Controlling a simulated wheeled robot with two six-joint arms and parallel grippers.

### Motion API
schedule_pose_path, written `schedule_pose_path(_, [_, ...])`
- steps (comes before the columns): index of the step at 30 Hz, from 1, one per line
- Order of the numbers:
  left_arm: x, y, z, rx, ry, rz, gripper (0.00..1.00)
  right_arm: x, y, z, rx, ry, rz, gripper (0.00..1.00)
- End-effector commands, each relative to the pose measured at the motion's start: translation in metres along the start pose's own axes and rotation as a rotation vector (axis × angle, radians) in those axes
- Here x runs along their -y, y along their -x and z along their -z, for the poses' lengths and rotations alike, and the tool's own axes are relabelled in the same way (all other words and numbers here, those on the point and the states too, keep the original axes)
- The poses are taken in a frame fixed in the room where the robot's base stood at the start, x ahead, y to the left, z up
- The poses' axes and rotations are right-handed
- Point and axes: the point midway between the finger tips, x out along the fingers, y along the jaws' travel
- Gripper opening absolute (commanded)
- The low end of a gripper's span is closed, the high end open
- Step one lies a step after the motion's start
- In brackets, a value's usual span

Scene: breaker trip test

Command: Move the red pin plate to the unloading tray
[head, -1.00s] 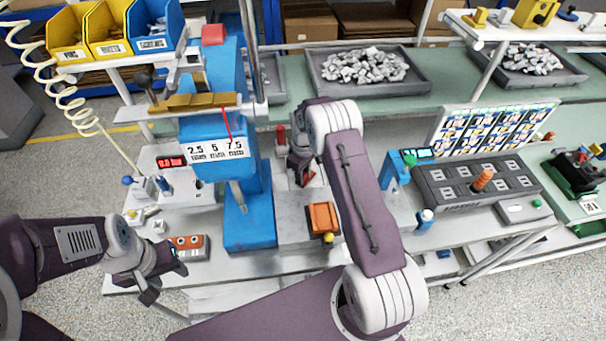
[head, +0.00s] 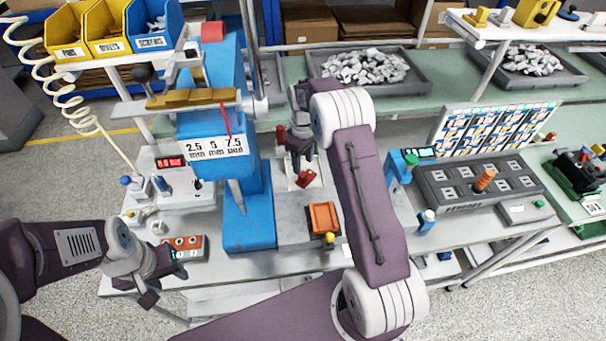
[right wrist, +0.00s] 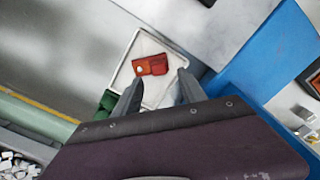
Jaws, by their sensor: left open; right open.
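The red pin plate (head: 306,179) is small and lies at an angle on a white tray (head: 292,184), at the back of the grey surface right of the blue press. In the right wrist view the red plate (right wrist: 158,64) shows an orange-red end with a pale dot, inside the rim of the white tray (right wrist: 128,76). My right gripper (head: 298,162) is open above the plate; its two fingertips (right wrist: 156,84) show apart, with the plate just beyond them and not between them. My left gripper (head: 163,290) is open and empty near the front left edge of the bench.
The blue press (head: 248,215) stands left of the tray. An orange block (head: 323,217) sits in front of it. A red-topped item (head: 280,135) stands behind left. A grey socket panel (head: 475,184) is on the right. An orange button box (head: 184,247) lies near my left gripper.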

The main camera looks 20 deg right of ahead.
Motion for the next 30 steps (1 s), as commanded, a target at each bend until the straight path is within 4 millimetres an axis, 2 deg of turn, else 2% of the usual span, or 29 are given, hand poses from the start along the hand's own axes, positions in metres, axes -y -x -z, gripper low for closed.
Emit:
schedule_pose_path(3, [0.0,-0.004,0.0,0.0,0.0,0.0,0.46,-0.001,0.024,0.001,-0.003,0.0,-0.002,0.49])
schedule_pose_path(6, [0.0,-0.005,-0.001,0.0,0.0,0.0,0.46,0.0,0.036,0.0,0.0,0.0,0.0,0.49])
schedule_pose_path(14, [0.0,-0.004,0.0,0.0,0.0,0.0,0.46,0.006,0.046,-0.003,-0.002,-0.016,0.0,0.49])
schedule_pose_path(17, [0.0,-0.004,0.0,0.0,0.0,0.0,0.46,0.032,0.053,-0.018,-0.015,-0.091,-0.004,0.49])
schedule_pose_path(20, [0.0,-0.004,0.0,0.0,0.0,0.0,0.46,0.074,0.059,-0.049,-0.042,-0.216,-0.011,0.49])
schedule_pose_path(24, [0.0,-0.004,0.0,0.0,0.0,0.0,0.46,0.13,0.056,-0.105,-0.078,-0.387,-0.013,0.49])
schedule_pose_path(27, [0.0,-0.004,-0.001,0.0,0.0,0.0,0.46,0.159,0.05,-0.14,-0.096,-0.48,-0.012,0.49])
schedule_pose_path(30, [0.0,-0.004,0.0,0.0,0.0,0.0,0.46,0.175,0.045,-0.162,-0.104,-0.534,-0.011,0.49])
